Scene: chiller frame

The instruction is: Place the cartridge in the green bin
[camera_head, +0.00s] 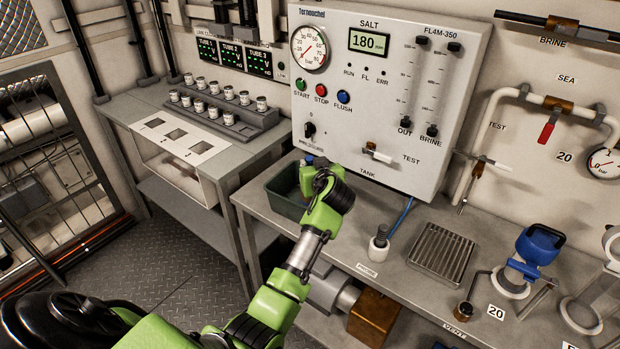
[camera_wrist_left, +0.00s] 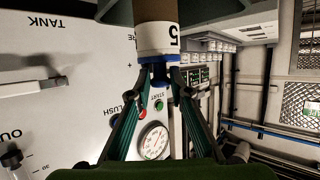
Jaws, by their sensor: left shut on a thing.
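The cartridge (camera_wrist_left: 157,35) has a tan body and a white band marked with a 5. My left gripper (camera_wrist_left: 160,76) is shut on its narrow blue end in the left wrist view. In the head view my left gripper (camera_head: 311,166) is at the far right side of the green bin (camera_head: 284,204), on the bench below the control panel. My wrist hides the cartridge's body and part of the bin there. Dark walls show on both sides of the cartridge in the wrist view. I cannot tell how deep it sits. My right gripper is not in view.
The panel (camera_head: 385,95) with gauge, buttons and a tank valve (camera_head: 377,154) rises close behind the bin. A probe holder (camera_head: 379,245) and metal rack (camera_head: 440,253) stand right of my arm. A stepped rack of small jars (camera_head: 222,118) is on the left bench.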

